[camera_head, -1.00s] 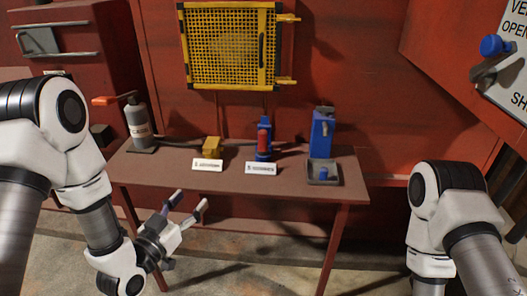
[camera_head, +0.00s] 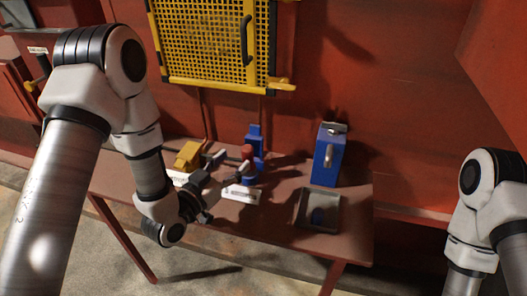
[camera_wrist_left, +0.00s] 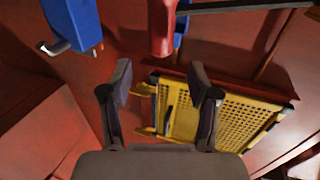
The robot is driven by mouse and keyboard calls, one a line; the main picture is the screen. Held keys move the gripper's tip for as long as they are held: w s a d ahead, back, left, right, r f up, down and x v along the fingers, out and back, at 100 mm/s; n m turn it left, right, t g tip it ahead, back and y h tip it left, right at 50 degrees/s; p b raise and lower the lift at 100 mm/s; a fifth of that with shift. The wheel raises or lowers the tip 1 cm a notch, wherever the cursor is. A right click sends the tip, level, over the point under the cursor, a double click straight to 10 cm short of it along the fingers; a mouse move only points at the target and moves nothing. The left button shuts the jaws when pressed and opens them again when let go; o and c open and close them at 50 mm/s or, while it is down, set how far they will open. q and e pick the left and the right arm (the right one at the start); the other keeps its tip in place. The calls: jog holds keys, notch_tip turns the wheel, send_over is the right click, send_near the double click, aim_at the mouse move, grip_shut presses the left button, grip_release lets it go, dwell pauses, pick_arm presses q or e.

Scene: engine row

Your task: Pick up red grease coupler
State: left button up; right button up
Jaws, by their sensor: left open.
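The red grease coupler (camera_head: 247,152) stands upright in front of a blue holder (camera_head: 254,138) on the table. In the left wrist view the red coupler (camera_wrist_left: 162,25) shows at the top, between the lines of the fingers and beyond their tips. My left gripper (camera_head: 231,163) is open and empty, close in front of the coupler, with its fingers pointing at it. It also shows in the left wrist view (camera_wrist_left: 160,74). Whether a fingertip touches the coupler I cannot tell. My right arm is at the right edge; its gripper is out of view.
A yellow block (camera_head: 188,154) stands left of the coupler and a white label (camera_head: 240,194) lies in front. A blue dispenser (camera_head: 327,157) and a grey tray (camera_head: 336,212) are to the right on the brown table (camera_head: 270,225). A yellow mesh cage (camera_head: 210,40) hangs behind.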

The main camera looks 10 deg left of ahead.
aim_at(243, 152)
pick_arm(q)
jog(key=shift+w+d+r, duration=0.25)
jog(key=shift+w+r, duration=0.05)
jog(key=shift+w, duration=0.35)
jog(key=x, duration=0.2)
jog(key=p+x, duration=0.1)
jog(key=x, duration=0.2)
jog(key=shift+w+d+f+p, duration=0.1)
jog(key=shift+w+f+p, duration=0.2)
jog(key=shift+s, duration=0.1)
pick_arm(e)
jog(key=shift+s+a+r, duration=0.1)
jog(key=shift+s+r, duration=0.05)
jog(key=shift+r, duration=0.35)
jog(key=shift+s+a+r, duration=0.1)
jog(key=shift+s+r, duration=0.05)
jog(key=shift+r, duration=0.35)
pick_arm(q)
jog(key=shift+c, duration=1.4)
grip_shut()
